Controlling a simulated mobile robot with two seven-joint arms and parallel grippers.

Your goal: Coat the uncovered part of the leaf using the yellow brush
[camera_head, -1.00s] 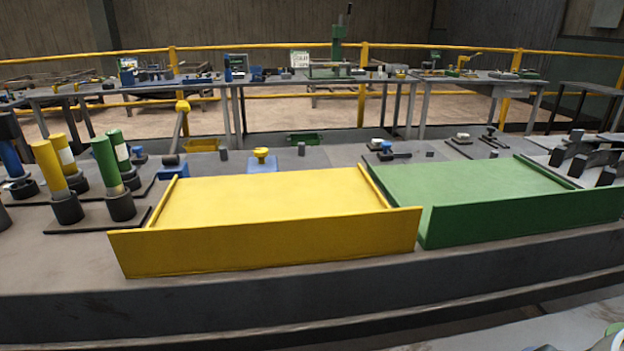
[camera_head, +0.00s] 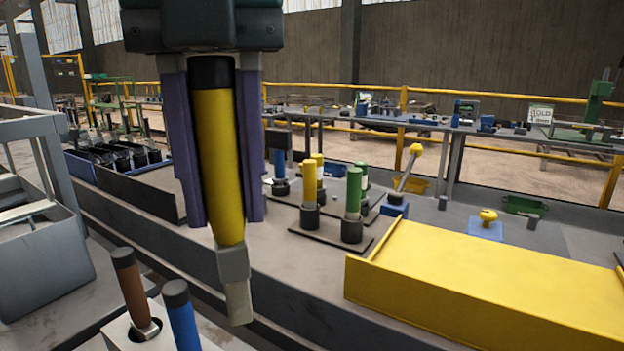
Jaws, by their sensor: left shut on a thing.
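My left gripper (camera_head: 213,150) hangs down close to the camera, its purple fingers shut on the yellow brush (camera_head: 220,170). The brush has a black cap at the top, a yellow handle and a grey tip (camera_head: 235,285) pointing down. It is held in the air in front of the bench, nearly upright. A leaf cannot be made out clearly in this view. My right gripper is not in view.
A brown-handled tool (camera_head: 131,285) and a blue-handled one (camera_head: 182,318) stand in a light holder at the lower left. Yellow and green cylinders (camera_head: 353,195) stand on a dark plate. A yellow sloped tray (camera_head: 490,280) fills the right of the bench. A grey bin (camera_head: 45,265) is at left.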

